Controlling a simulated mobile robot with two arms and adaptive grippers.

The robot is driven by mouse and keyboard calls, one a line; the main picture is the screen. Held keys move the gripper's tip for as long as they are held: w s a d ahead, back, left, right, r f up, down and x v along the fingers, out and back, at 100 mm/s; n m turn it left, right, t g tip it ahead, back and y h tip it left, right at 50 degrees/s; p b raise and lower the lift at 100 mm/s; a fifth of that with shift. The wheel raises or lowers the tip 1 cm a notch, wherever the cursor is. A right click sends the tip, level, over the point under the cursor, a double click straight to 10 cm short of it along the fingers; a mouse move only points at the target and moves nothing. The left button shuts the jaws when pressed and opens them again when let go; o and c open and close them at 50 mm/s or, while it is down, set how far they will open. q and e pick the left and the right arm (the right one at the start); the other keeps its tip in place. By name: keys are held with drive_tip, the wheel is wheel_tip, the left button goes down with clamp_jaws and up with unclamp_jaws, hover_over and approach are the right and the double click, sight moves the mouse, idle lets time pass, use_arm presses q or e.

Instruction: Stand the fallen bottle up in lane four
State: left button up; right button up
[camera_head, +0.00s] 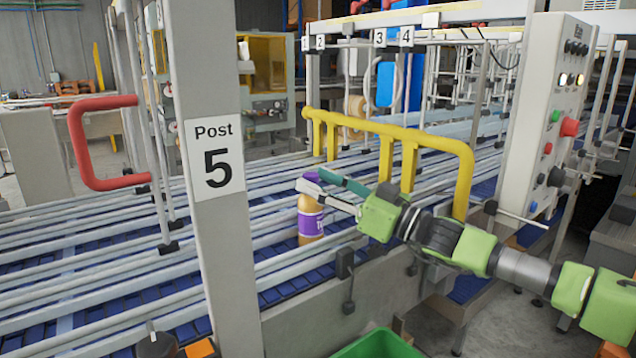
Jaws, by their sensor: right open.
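An orange bottle (311,222) with a purple label stands upright between rails on the conveyor, right of the Post 5 column. Its purple cap is partly hidden by my right gripper (311,180). That gripper reaches in from the right, with its two fingers apart at the height of the cap. The fingertips are around or just in front of the cap; I cannot tell whether they touch it. Lane signs 3 and 4 (406,36) hang on the frame at the back. I cannot tell by number which lane the bottle is in. My left gripper is not in view.
The Post 5 column (216,260) blocks part of the lanes. A yellow guard rail (437,142) runs behind my right arm. A control box (548,120) stands at the right. A red handle (80,140) is at the left. A green bin (380,345) is at the bottom.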

drive_tip(key=b+v, duration=0.3)
drive_tip(key=v, duration=0.8)
drive_tip(key=shift+d, duration=0.2)
drive_tip(key=shift+s+f, duration=0.1)
drive_tip(key=shift+s, duration=0.05)
